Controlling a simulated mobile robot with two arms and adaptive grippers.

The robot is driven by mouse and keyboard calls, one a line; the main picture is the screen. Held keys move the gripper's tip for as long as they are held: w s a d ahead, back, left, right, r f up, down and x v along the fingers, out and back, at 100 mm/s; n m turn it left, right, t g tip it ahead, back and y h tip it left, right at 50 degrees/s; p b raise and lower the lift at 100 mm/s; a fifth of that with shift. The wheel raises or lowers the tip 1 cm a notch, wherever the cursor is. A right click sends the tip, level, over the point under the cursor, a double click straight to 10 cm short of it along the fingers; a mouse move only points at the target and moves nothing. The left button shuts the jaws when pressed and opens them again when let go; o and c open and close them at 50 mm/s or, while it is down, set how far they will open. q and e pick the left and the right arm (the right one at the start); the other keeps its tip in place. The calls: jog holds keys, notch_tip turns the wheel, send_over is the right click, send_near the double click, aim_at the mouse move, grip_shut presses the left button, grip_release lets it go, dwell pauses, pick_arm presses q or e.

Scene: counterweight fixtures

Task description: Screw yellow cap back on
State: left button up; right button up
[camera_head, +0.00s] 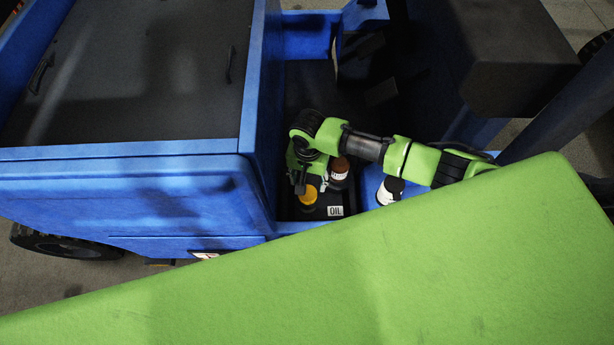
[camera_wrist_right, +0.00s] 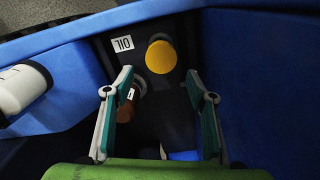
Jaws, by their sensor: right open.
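The yellow cap (camera_head: 308,195) sits on the dark floor of the blue bay, beside the white OIL label (camera_head: 335,211). In the right wrist view the yellow cap (camera_wrist_right: 160,57) shows as a round disc just past my fingertips, with the label (camera_wrist_right: 122,44) to its left. Whether it sits on a filler neck or is threaded, I cannot tell. My right gripper (camera_head: 299,183) is close to the cap, on its upper left in the head view. In the wrist view my right gripper (camera_wrist_right: 159,82) is open, its two fingers apart with nothing gripped. My left gripper is not in view.
A brown bottle with a white label (camera_head: 339,174) stands close by the right gripper. A white bottle with a dark top (camera_head: 388,192) stands further right. Blue walls (camera_head: 262,120) enclose the narrow bay; a dark lid panel (camera_head: 130,70) lies to the left.

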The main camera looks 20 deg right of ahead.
jog(key=b, duration=0.4)
send_over(308, 193)
notch_tip(308, 193, down, 4)
jog(key=shift+f, duration=0.1)
notch_tip(308, 193, down, 4)
jog(key=shift+a+r+b, duration=0.1)
jog(key=shift+r+b, duration=0.15)
jog(key=shift+b, duration=0.5)
jog(key=shift+f, duration=0.45)
jog(key=shift+p, duration=0.3)
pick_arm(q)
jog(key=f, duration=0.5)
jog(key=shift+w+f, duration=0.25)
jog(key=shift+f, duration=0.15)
pick_arm(e)
jog(key=c, duration=1)
